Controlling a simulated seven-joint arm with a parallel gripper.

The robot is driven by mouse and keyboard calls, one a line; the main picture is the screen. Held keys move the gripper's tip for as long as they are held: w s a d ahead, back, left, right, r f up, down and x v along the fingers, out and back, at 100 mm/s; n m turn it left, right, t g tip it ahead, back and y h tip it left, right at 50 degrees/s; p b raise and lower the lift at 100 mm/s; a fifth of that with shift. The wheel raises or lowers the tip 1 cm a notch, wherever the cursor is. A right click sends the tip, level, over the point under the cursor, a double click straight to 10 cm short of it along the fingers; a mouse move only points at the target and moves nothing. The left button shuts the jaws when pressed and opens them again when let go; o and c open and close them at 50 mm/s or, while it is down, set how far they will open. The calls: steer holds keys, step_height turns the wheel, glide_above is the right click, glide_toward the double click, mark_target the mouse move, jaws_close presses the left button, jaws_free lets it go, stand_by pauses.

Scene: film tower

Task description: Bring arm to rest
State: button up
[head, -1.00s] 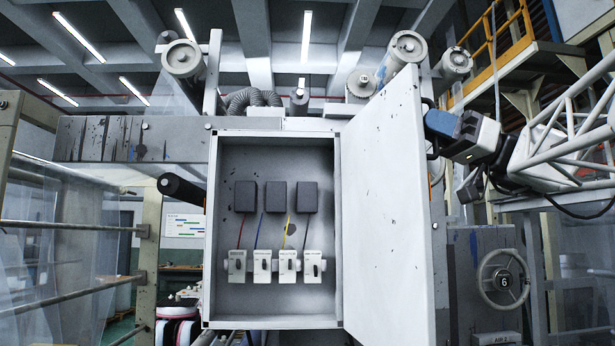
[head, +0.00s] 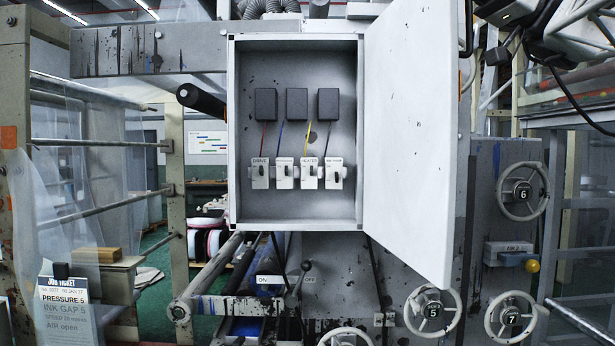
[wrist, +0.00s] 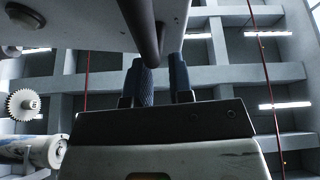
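My gripper (wrist: 160,62) shows in the wrist view with two blue fingers held apart. Nothing is seen gripped between them. A dark bar (wrist: 143,28), which looks like the door handle, runs down in front of the left finger; I cannot tell whether they touch. In the head view my arm (head: 560,50) is at the upper right, right of the open door, and the fingertips are not clearly in view. The grey cabinet (head: 340,200) stands with its white door (head: 410,130) swung wide to the right. The door's dark handle (head: 466,30) is on its right edge.
Inside the cabinet are several labelled switches (head: 310,173) below black blocks. Handwheels (head: 523,191) and a yellow knob (head: 533,265) are at the right. A lever (head: 298,280) marked ON is below. A job ticket (head: 65,300) hangs at the lower left.

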steer(key=w+d+f+m+t+h, duration=0.1)
steer(key=w+d+f+m+t, duration=0.25)
steer(key=w, duration=0.55)
steer(key=w+d+f+m+t+h, duration=0.1)
steer(key=w+f+m+t+h, duration=0.1)
steer(key=w+f+m, duration=0.4)
steer(key=a+f+m+t+h, duration=0.1)
steer(key=a+f+m+h, duration=0.15)
steer(key=f, duration=0.85)
steer(key=a+f+m+h, duration=0.1)
steer(key=f+m+h, duration=0.3)
steer(key=f, duration=0.7)
steer(key=s+f+m+g+h, duration=0.25)
steer(key=s+f, duration=0.35)
steer(key=f, duration=0.7)
steer(key=s+f+m+g+h, duration=0.15)
steer(key=s+f+h, duration=0.3)
steer(key=f, duration=0.75)
steer(key=s+a+f+h, duration=0.3)
steer(key=s+f, duration=0.3)
steer(key=s, duration=0.4)
steer(key=s+a+f+h, duration=0.3)
steer(key=s+a+f, duration=0.2)
steer(key=s, duration=0.6)
steer(key=shift+f+h, duration=0.35)
steer(key=shift+f, duration=0.1)
